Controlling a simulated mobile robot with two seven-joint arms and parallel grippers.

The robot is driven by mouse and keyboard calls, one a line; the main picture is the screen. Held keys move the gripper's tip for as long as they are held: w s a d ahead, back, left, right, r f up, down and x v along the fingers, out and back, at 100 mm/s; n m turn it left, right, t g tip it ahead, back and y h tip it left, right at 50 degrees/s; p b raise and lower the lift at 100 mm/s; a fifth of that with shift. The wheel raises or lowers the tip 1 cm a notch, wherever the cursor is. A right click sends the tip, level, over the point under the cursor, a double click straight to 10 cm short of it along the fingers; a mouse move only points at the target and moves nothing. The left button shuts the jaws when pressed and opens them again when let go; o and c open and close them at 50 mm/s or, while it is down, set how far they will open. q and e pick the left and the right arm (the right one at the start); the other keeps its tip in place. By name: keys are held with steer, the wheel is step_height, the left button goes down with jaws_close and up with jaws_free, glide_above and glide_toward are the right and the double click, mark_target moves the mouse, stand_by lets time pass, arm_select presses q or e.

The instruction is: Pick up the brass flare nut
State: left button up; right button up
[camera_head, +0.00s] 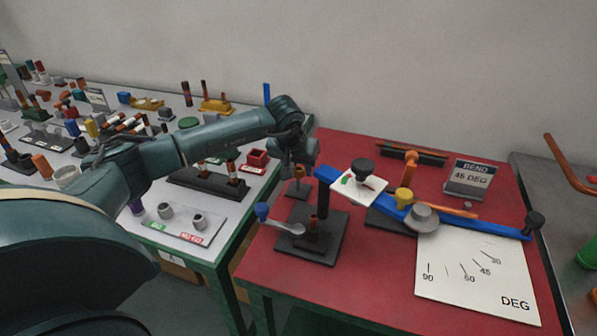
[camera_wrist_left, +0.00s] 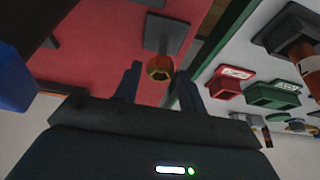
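The brass flare nut (camera_wrist_left: 160,68) shows in the left wrist view as a small yellow-orange hexagonal ring on top of a post. The post rises from a small dark plate (camera_wrist_left: 168,36) on the red table. In the head view this small stand's plate (camera_head: 297,190) is near the red table's left edge; the nut (camera_head: 299,172) is partly hidden by my gripper. My left gripper (camera_head: 298,165) is just above the stand. In the wrist view its fingers (camera_wrist_left: 160,84) are apart, with the nut between them in the picture; I see no contact. My right gripper is not in view.
A black flaring stand (camera_head: 322,245) with a blue-knobbed lever is in front. A blue bending arm (camera_head: 470,225) and an angle sheet (camera_head: 478,280) lie to the right. The white table (camera_head: 215,240) at left holds red and green bins and several small parts.

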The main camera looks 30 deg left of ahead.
arm_select(q)
steer(key=c, duration=0.5)
steer(key=shift+o, duration=0.2)
